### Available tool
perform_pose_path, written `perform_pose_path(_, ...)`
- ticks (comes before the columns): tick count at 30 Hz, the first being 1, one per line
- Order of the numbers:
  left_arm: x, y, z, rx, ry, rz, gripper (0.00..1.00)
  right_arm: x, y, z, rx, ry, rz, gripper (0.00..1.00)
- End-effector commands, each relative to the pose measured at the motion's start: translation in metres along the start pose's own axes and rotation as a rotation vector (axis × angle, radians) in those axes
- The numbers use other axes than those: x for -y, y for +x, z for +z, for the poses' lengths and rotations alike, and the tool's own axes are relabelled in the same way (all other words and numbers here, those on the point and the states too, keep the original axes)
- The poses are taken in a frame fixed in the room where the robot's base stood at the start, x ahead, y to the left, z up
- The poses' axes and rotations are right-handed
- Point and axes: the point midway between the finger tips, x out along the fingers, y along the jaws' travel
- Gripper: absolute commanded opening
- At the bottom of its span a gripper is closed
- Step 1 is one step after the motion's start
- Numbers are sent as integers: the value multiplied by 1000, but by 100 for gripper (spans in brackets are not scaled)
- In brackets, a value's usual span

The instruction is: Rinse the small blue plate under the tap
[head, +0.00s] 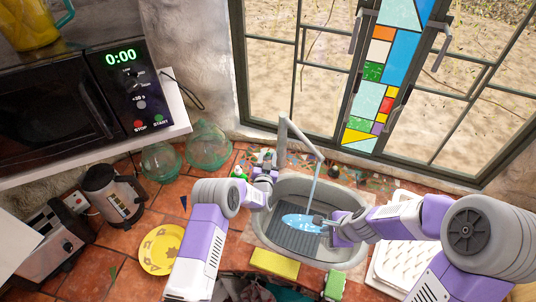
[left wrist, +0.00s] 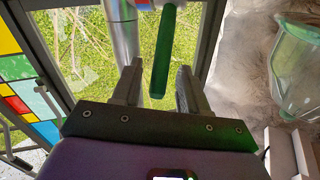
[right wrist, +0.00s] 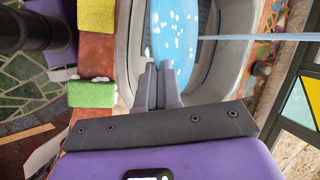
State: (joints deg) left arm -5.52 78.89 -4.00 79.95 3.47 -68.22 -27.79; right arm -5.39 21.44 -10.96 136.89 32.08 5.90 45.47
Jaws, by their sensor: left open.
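The small blue plate (head: 300,223), with white spots, is over the grey sink (head: 262,222). My right gripper (right wrist: 158,75) is shut on its near rim; the plate also shows in the right wrist view (right wrist: 180,30). The tap (head: 283,140) is running, and its water stream (head: 313,185) comes down onto the plate; it crosses the right wrist view (right wrist: 250,37). My left gripper (head: 267,163) is at the back left of the sink, near the tap base. In the left wrist view its open fingers stand on either side of a green bar-shaped handle (left wrist: 165,50), beside a chrome column (left wrist: 123,30).
A yellow sponge (head: 275,263) and a green sponge (head: 335,284) lie at the sink's front edge. A white rack (head: 395,262) stands right. Left are a yellow plate (head: 160,248), a kettle (head: 112,196) and glass vessels (head: 207,145). The window (head: 330,60) is behind.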

Motion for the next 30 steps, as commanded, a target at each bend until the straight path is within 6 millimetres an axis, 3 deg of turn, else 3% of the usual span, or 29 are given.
perform_pose_path(6,0,16,1,1,0,0,43,0,0,0,0,0,-1,0)
perform_pose_path(17,0,19,1,2,0,1,43,0,0,0,0,0,-1,0)
perform_pose_path(26,0,18,0,1,0,1,0,0,0,0,0,0,-1,0)
perform_pose_path(30,0,18,0,1,0,0,0,0,0,0,0,0,-1,0)
